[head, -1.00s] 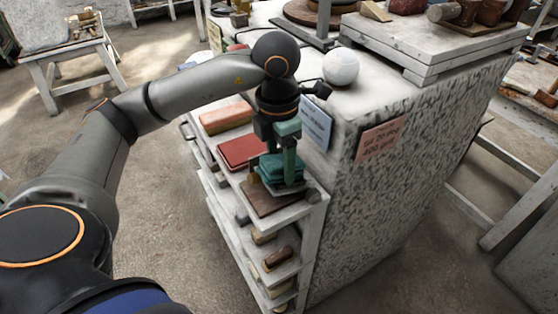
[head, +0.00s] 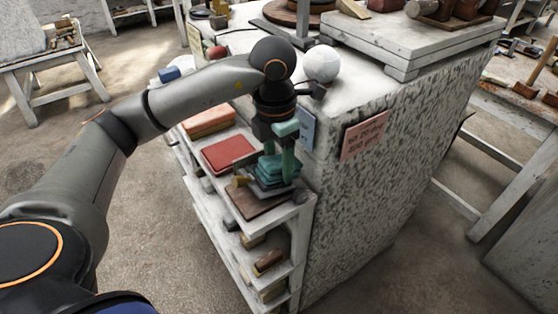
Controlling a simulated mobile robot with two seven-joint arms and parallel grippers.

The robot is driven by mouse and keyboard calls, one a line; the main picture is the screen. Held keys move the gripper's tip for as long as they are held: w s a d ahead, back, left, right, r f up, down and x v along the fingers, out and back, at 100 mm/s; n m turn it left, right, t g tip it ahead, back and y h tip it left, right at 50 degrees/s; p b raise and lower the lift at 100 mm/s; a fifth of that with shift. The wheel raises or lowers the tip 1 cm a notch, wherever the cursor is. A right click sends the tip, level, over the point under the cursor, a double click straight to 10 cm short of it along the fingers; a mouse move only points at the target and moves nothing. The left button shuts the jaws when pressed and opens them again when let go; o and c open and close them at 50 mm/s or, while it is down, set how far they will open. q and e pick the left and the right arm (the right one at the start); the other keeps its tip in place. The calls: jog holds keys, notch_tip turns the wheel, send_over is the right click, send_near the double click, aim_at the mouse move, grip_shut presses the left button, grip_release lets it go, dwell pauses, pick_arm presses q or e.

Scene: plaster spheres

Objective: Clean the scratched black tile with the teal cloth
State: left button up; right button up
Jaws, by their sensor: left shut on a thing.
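The folded teal cloth (head: 268,173) shows in the head view at the front end of the upper shelf. My left gripper (head: 271,176) reaches down from above and is shut on it. The cloth is over a dark brown board (head: 256,200); I cannot tell whether it still touches the board. Part of the cloth is hidden by the gripper fingers. I cannot make out a scratched black tile in this view. My right gripper is not in view.
A white plaster sphere (head: 321,64) stands on the speckled block (head: 376,165) close to my left wrist. A pink sign (head: 364,134) is on the block's side. Floor at left is open.

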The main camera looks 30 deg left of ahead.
aim_at(264, 168)
pick_arm(q)
jog(key=shift+s+a+r, duration=0.25)
jog(key=shift+s+a, duration=0.1)
jog(key=shift+s, duration=0.35)
jog(key=shift+s+a+r, duration=0.25)
jog(key=shift+s+a, duration=0.05)
jog(key=shift+s, duration=0.4)
jog(key=shift+s+a, duration=0.1)
jog(key=shift+s, duration=0.15)
grip_shut()
jog(key=shift+w+d+f, duration=0.25)
jog(key=shift+w+d, duration=0.1)
jog(key=shift+w, duration=0.25)
jog(key=shift+w+d+f, duration=0.2)
jog(key=shift+w+d, duration=0.05)
jog(key=shift+w, duration=0.35)
jog(key=shift+w+d+f, duration=0.15)
jog(key=shift+w+d, duration=0.05)
jog(key=shift+w, duration=0.35)
